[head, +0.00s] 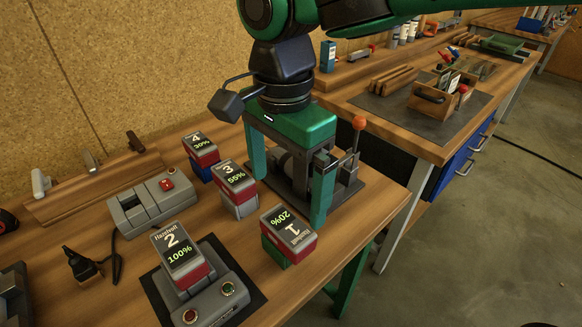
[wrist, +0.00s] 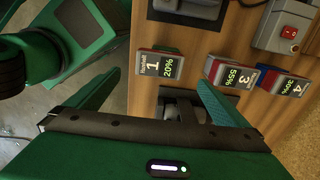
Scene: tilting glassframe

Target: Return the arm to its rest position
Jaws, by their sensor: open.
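My gripper (head: 288,200) is open and empty above the right part of the workbench (head: 365,212), its two green fingers pointing down and spread wide. In the head view it stands in front of a grey metal device with a red-knobbed lever (head: 359,124) and partly hides it. The gripper also shows in the wrist view (wrist: 160,88), with nothing between its fingers. Battery 1 (head: 288,234), marked 20%, stands on the bench just in front of the fingers; I see no contact. My dark wrist joint and green arm links rise above the gripper.
Battery 2 (head: 178,252), marked 100%, sits in a grey dock with red and green buttons. Battery 3 (head: 237,182) and battery 4 (head: 201,151) stand left of the gripper. A grey red-button box (head: 150,203) lies further left. A second bench (head: 400,135) stands behind; floor is clear at right.

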